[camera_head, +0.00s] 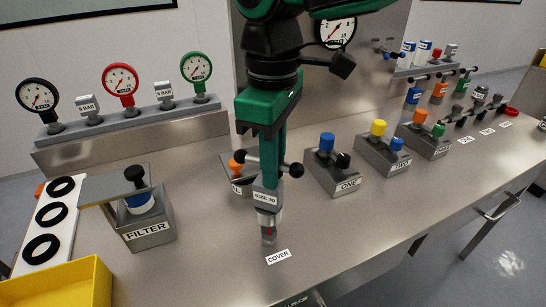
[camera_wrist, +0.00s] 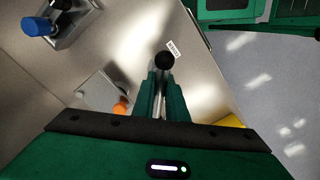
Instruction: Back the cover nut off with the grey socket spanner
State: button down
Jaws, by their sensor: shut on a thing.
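My gripper (camera_head: 266,158) is shut on the grey socket spanner (camera_head: 266,197), which hangs upright below it and is marked SIZE 30. In the wrist view a black ball end (camera_wrist: 164,60) shows beyond my fingers (camera_wrist: 161,90).
The FILTER block (camera_head: 148,228) stands at left, beside a white strip with black rings (camera_head: 42,248) and a yellow tray (camera_head: 62,290). A block with an orange knob (camera_head: 237,167) is close behind the spanner. Block ONE (camera_head: 334,174) is to the right.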

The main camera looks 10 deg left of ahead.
aim_at(273, 192)
jog(key=shift+f, duration=2.9)
